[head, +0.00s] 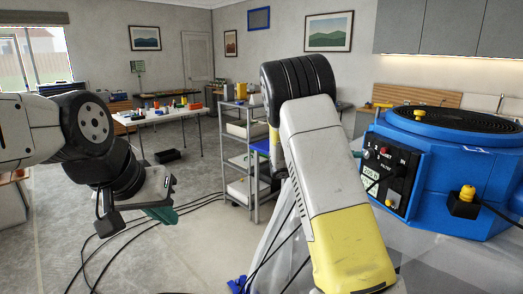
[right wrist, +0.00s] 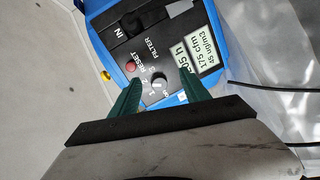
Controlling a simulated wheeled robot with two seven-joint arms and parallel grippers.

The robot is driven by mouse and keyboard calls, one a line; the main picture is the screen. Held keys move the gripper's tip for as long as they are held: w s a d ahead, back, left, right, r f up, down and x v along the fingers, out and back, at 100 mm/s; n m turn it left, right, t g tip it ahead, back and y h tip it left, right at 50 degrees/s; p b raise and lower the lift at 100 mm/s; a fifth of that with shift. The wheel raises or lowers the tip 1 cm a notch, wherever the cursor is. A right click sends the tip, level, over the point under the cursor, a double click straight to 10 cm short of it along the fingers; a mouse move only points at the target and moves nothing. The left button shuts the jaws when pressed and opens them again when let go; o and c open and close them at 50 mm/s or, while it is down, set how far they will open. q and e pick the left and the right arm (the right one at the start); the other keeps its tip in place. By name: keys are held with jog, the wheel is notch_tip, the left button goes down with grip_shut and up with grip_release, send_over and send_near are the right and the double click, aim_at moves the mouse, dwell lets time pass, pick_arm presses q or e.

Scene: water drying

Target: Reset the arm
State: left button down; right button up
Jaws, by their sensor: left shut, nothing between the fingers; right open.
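My right arm (head: 330,180) reaches forward in the middle of the head view, and its gripper is hidden there behind the arm. In the right wrist view my right gripper (right wrist: 160,76) is open, its two green fingers apart and pointing at the control panel of the blue machine. The machine (head: 450,190) stands at the right of the head view. Between and beyond the fingers are a grey knob (right wrist: 157,88) and a red button (right wrist: 131,67) marked RESET. Contact cannot be told. My left gripper (head: 160,214) is shut and empty, held over the floor at the left.
A grey shelf cart (head: 238,160) stands in the middle distance. A white table (head: 160,117) with small coloured objects stands further back. Black cables (head: 110,250) run across the floor at the lower left. Clear plastic sheeting (right wrist: 260,110) hangs beside the machine. The floor at the left is mostly open.

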jog(key=s+a+f+m+g+y, duration=0.1)
jog(key=s+a+y, duration=0.1)
jog(key=s+y, duration=0.45)
jog(key=s+a+f+g+y, duration=0.1)
jog(key=s+a+g+y, duration=0.15)
jog(key=s, duration=0.75)
jog(key=s+a+r+n+t+y, duration=0.1)
jog(key=s+a+r+t+y, duration=0.2)
jog(key=s+a, duration=0.4)
jog(key=s+a+r+n+t+y, duration=0.1)
jog(key=s+a+r+t+y, duration=0.2)
jog(key=s+a+y, duration=0.3)
jog(key=s+a+r, duration=0.1)
jog(key=a, duration=0.2)
